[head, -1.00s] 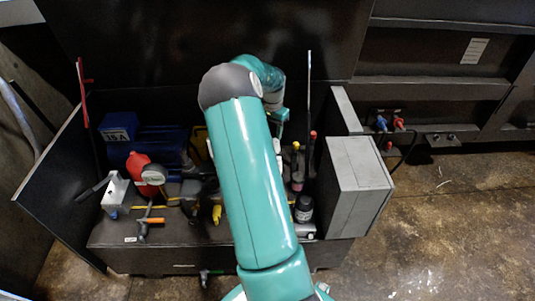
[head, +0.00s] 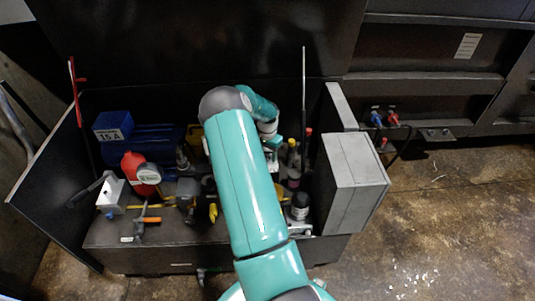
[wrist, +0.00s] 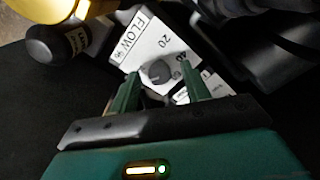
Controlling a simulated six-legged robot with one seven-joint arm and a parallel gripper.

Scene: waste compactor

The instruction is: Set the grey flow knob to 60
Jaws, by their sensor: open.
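The grey flow knob (wrist: 158,72) is a small round dial on a white panel (wrist: 140,43) marked "FLOW %", seen in the wrist view. The numbers 20 and 40 show on the panel, with another, partly unclear mark beside the knob. I cannot read the knob's pointer surely. My gripper (wrist: 159,76) is open, with its two green fingers apart on either side of the knob in the picture. Whether they touch it I cannot tell. In the head view my arm hides the fingertips, and I cannot make out the knob.
A dark bottle with a yellow part (wrist: 55,42) lies near the panel's left side. In the head view, a black jar (head: 300,206) and grey box (head: 351,182) stand right of my arm. A red bottle (head: 136,168) and blue box (head: 113,126) stand left.

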